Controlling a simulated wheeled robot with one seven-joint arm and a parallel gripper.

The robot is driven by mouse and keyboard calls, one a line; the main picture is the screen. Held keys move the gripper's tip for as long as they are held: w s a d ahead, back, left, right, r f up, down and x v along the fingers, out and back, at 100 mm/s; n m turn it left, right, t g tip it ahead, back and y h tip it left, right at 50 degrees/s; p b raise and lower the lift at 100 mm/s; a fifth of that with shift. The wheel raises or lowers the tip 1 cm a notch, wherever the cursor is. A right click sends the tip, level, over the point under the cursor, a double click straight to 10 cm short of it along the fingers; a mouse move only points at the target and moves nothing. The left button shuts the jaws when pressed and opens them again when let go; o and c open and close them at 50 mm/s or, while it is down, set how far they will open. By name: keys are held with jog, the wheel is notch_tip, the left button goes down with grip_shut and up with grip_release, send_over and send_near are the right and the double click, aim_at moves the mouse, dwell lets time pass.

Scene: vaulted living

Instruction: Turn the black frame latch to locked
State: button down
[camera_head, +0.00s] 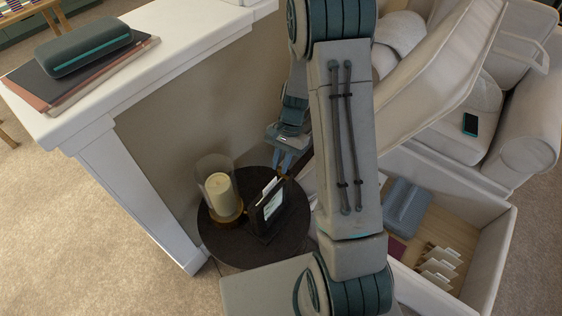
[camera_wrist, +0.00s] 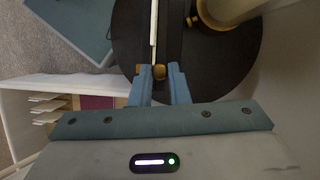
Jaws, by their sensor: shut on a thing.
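A black frame (camera_head: 268,208) stands upright on a round dark side table (camera_head: 236,246) in the head view, with a pale picture or card in it. In the wrist view the frame shows from above as a narrow dark strip with a white edge (camera_wrist: 153,24). A small brass latch knob (camera_wrist: 159,72) is at its near end. My gripper (camera_wrist: 158,76) has its blue fingers on either side of this knob and is shut on it. My gripper also shows in the head view (camera_head: 284,166), at the frame's upper edge. The latch's exact angle cannot be told.
A candle in a glass cylinder (camera_head: 220,190) stands close left of the frame. A white mantel-like ledge (camera_head: 150,85) rises at the left. An open drawer (camera_head: 490,262) with a grey-blue case and several white cards lies at the right, below a cream sofa (camera_head: 470,110).

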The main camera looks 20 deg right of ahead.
dwell(0.3)
jog(key=c, duration=1.6)
grip_release()
jog(key=shift+c, duration=0.2)
jog(key=shift+r, duration=0.1)
jog(key=v, duration=1.3)
jog(key=shift+w+r+p, duration=0.2)
jog(key=shift+r+p, duration=0.05)
jog(key=shift+p, duration=0.15)
jog(key=shift+d, duration=0.1)
jog(key=s+a+r+n+t+h+p, duration=0.3)
jog(key=s+r+n, duration=0.6)
jog(key=s+r, duration=0.5)
jog(key=s+a+t+p, duration=0.1)
jog(key=s+t, duration=0.1)
jog(key=s, duration=0.2)
jog(key=shift+r+t, duration=0.2)
jog(key=shift+t, duration=0.2)
